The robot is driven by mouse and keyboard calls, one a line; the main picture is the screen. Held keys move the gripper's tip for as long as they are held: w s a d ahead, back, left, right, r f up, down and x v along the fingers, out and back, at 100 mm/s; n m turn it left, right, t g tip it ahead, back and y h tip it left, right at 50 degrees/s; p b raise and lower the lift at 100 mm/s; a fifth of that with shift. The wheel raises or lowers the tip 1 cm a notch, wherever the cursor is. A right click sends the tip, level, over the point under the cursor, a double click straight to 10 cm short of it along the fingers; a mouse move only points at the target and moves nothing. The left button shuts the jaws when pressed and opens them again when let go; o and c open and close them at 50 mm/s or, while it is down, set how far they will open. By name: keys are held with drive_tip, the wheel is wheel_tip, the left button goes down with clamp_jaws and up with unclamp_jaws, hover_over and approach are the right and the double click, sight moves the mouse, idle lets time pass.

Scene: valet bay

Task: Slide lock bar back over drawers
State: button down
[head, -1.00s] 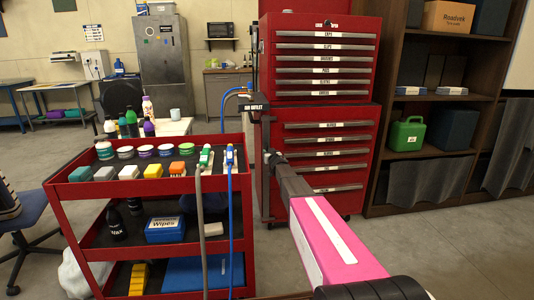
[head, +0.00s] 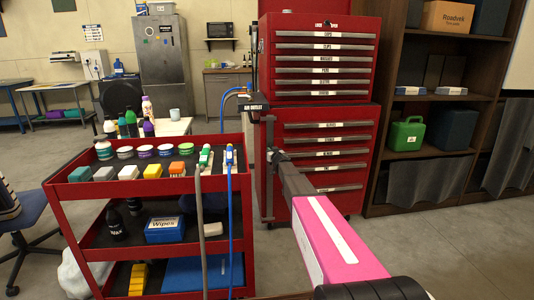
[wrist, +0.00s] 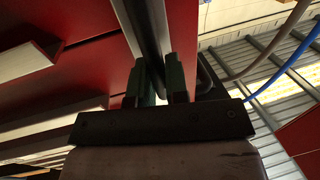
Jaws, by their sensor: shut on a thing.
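The red tool chest (head: 330,112) stands in the middle of the head view, its labelled drawers shut. The lock bar (head: 270,190) is a narrow upright grey bar at the chest's left edge, beside the lower drawer fronts and not across them. My gripper (head: 272,154) is at the bar at about the height of the second lower drawer. In the wrist view my gripper (wrist: 160,88) has its two fingers on either side of the bar (wrist: 153,35), shut on it. In the head view, my gripper and arm partly hide the bar and the fingertips are small.
A red cart (head: 75,190) with bottles, jars and blocks stands close on the left. A grey hose (head: 200,215) and a blue hose (head: 230,210) hang at its right side. A black air outlet box (head: 254,107) is near the bar. Shelving (head: 383,100) stands right of the chest.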

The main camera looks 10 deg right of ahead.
drive_tip(key=shift+d, duration=0.6)
drive_tip(key=c, duration=1.1)
unclamp_jaws()
drive_tip(key=shift+d, duration=0.15)
drive_tip(key=shift+c, duration=0.2)
drive_tip(key=shift+s, duration=0.1)
drive_tip(key=s+d, duration=0.2)
drive_tip(key=s, duration=0.8)
drive_tip(key=shift+s, duration=0.25)
